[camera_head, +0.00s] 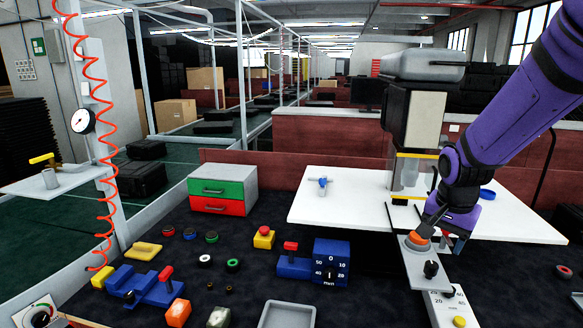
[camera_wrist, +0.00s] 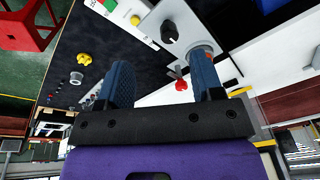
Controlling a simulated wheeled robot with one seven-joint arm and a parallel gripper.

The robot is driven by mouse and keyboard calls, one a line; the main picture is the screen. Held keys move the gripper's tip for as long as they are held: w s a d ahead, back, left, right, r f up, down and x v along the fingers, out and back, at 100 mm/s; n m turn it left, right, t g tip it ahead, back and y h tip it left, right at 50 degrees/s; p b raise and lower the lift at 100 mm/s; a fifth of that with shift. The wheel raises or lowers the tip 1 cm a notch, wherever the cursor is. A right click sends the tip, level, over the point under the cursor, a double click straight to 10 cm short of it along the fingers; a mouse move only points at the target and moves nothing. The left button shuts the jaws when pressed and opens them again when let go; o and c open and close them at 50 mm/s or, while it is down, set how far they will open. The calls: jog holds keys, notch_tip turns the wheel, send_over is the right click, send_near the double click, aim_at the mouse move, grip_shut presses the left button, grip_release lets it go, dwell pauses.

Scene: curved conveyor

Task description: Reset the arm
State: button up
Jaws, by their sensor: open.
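My purple arm comes down from the upper right in the head view. My gripper (camera_head: 443,226) is over the grey control panel (camera_head: 418,268), close to an orange-red round knob (camera_head: 417,239). In the wrist view my gripper (camera_wrist: 163,78) shows two blue-grey fingers spread wide apart, with nothing held between them.
A white table (camera_head: 330,208) lies behind. The dark bench holds a blue timer box (camera_head: 331,262), a drawer unit (camera_head: 222,188) and several small parts.

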jog(key=s+a+r+n+t, duration=0.1)
jog(key=s+r+n, duration=0.3)
jog(key=s+r, duration=0.3)
jog(key=s+a+r+n+t, duration=0.1)
jog(key=s+r+n, duration=0.4)
jog(key=s, duration=0.9)
notch_tip(320, 180, up, 4)
jog(key=shift+s+a+f+t+y, duration=0.25)
jog(key=shift+t+y, duration=0.15)
jog(key=shift+t, duration=0.2)
